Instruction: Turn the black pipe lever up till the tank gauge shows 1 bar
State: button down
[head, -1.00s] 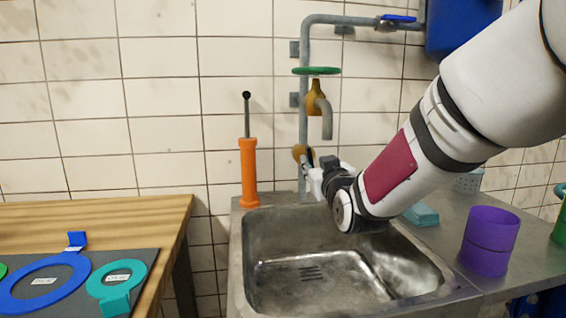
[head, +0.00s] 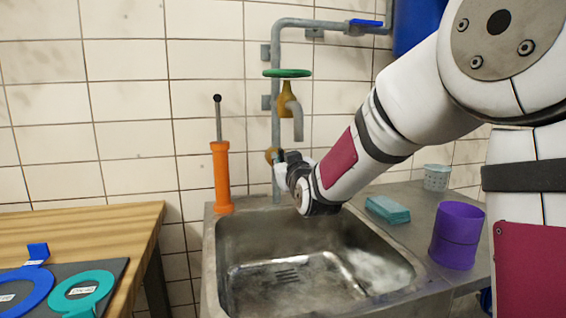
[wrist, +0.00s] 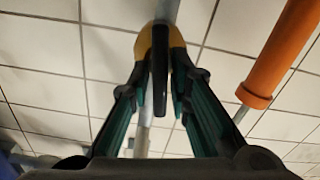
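The black pipe lever (wrist: 160,80) shows in the wrist view, running down from a yellow valve body (wrist: 176,36) on the grey pipe. My gripper (wrist: 161,60) has its two teal-padded fingers on either side of the lever, with a gap visible, so it looks open around it. In the head view my gripper (head: 284,170) is at the lower part of the vertical pipe (head: 276,120), beside the yellow valve body (head: 271,155), and mostly hides the lever. A blue tank (head: 415,25) is cut off at the top right; its gauge is not in view.
An orange pump (head: 221,178) stands left of the pipe. The tap with a green handwheel (head: 287,73) is above my gripper. The sink (head: 225,270) lies below. A purple cup (head: 457,236), teal sponge (head: 387,210) and wooden table (head: 120,217) are around it.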

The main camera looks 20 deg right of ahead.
jog(key=shift+f+b, duration=0.1)
jog(key=shift+b, duration=0.35)
jog(key=shift+a+n+b, duration=0.1)
jog(key=shift+n+b, duration=0.35)
jog(key=shift+n, duration=0.05)
jog(key=shift+n+b, duration=0.7)
jog(key=c, duration=1.7)
grip_release()
jog(key=s, duration=1.2)
